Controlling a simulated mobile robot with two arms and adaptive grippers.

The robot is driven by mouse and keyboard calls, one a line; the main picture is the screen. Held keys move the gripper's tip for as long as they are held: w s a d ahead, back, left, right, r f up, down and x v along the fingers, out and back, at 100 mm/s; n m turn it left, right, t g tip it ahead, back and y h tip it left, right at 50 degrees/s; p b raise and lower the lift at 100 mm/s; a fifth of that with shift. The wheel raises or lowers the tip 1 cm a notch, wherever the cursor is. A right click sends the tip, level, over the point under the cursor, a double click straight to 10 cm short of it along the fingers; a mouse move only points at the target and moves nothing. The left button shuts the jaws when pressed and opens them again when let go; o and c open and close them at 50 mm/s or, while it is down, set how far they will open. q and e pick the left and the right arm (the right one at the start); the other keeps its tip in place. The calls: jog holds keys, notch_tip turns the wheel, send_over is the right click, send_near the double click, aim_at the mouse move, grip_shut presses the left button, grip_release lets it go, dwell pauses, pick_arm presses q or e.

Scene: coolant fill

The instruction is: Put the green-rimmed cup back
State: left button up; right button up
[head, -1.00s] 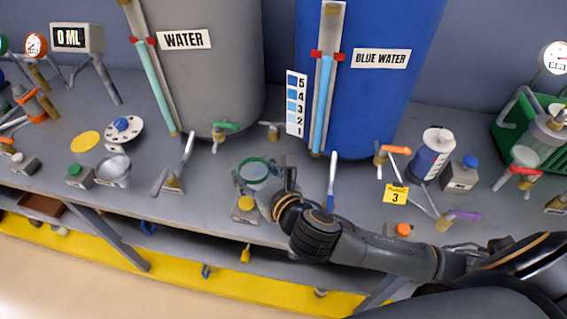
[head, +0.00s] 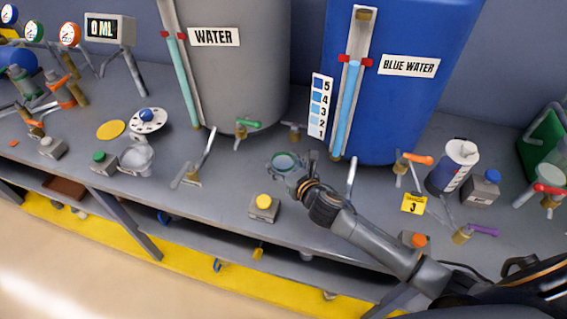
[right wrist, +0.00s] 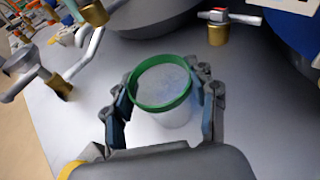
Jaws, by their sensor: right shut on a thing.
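The green-rimmed cup (head: 283,164) is a clear cup with a green ring at its mouth. It is upright in the head view, over the bench between the grey tank and the blue tank. My right gripper (head: 299,172) is shut on it. In the right wrist view, the fingers (right wrist: 166,84) press the cup (right wrist: 172,116) from both sides, just below the rim. Its contents look pale. I cannot tell whether its base touches the bench. My left gripper is not in view.
A yellow button box (head: 264,206) stands in front of the cup. A yellow disc (head: 111,130) and a clear bowl (head: 137,158) are farther left. An orange-handled tap (head: 408,160) is right.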

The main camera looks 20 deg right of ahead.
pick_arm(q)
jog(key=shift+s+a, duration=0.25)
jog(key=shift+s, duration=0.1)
pick_arm(e)
jog(key=shift+f, duration=0.15)
jog(key=shift+f, duration=0.1)
jog(key=o, duration=1.3)
jog(key=shift+c, duration=0.2)
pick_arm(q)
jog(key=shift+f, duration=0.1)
pick_arm(e)
jog(key=shift+s, duration=0.15)
jog(key=v, duration=1)
jog(key=shift+s+d+b, duration=0.15)
jog(key=shift+s+b, duration=0.1)
jog(key=shift+b, duration=0.15)
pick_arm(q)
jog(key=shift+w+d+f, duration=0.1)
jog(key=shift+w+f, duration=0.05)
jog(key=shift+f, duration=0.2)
pick_arm(e)
jog(key=shift+s+d+r, duration=0.1)
jog(key=shift+s+r, duration=0.3)
jog(key=shift+s, duration=0.2)
